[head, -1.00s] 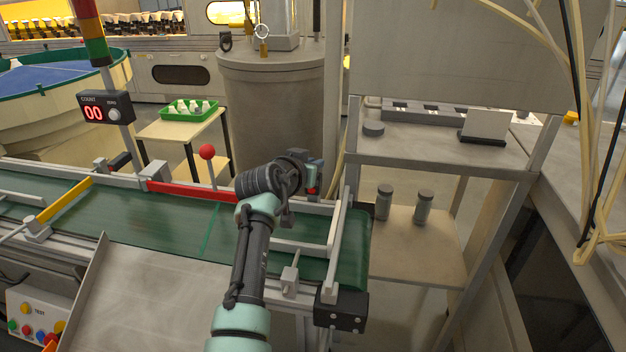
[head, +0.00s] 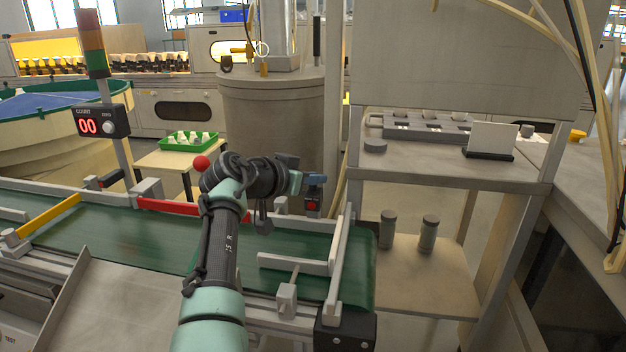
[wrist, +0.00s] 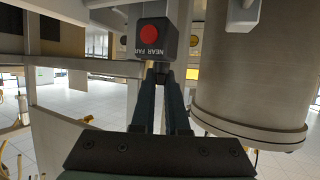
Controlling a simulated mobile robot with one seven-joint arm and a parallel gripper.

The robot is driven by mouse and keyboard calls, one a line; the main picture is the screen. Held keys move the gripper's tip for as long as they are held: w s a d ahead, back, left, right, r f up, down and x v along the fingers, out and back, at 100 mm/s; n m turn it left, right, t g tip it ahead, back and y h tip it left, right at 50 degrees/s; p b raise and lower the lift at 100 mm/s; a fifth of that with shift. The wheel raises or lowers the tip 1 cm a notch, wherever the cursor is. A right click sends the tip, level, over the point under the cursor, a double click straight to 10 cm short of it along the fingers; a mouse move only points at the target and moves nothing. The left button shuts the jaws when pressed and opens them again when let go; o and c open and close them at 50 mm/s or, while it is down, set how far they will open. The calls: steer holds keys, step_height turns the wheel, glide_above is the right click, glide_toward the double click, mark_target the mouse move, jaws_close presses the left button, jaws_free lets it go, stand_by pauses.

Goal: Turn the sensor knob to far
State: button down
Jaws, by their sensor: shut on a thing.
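The sensor box (wrist: 155,36) is dark, with a round red face and an upside-down NEAR FAR label, in the upper middle of the wrist view. In the head view the sensor (head: 313,204) stands at the far side of the conveyor, right of my arm. My gripper (wrist: 162,70) has its two dark fingers close together just below the label, shut on the sensor knob. The fingertips mostly cover the knob, so I cannot tell where it points. In the head view my gripper (head: 298,181) is at the sensor, its fingers hard to make out.
The green conveyor (head: 140,236) runs under my arm, with a red rail (head: 168,206) at its far side. A grey drum (head: 272,110) stands behind. A shelf rack (head: 440,170) with two grey cylinders on its lower board stands at the right.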

steer(key=shift+s+f, duration=0.1)
steer(key=shift+f, duration=0.4)
steer(key=c, duration=0.9)
jaws_free()
steer(key=shift+r, duration=0.2)
steer(key=shift+r, duration=0.1)
steer(key=shift+p+v, duration=0.45)
steer(key=shift+v, duration=0.45)
steer(key=p+v, duration=0.3)
steer(key=v, duration=0.8)
steer(key=shift+a, duration=0.1)
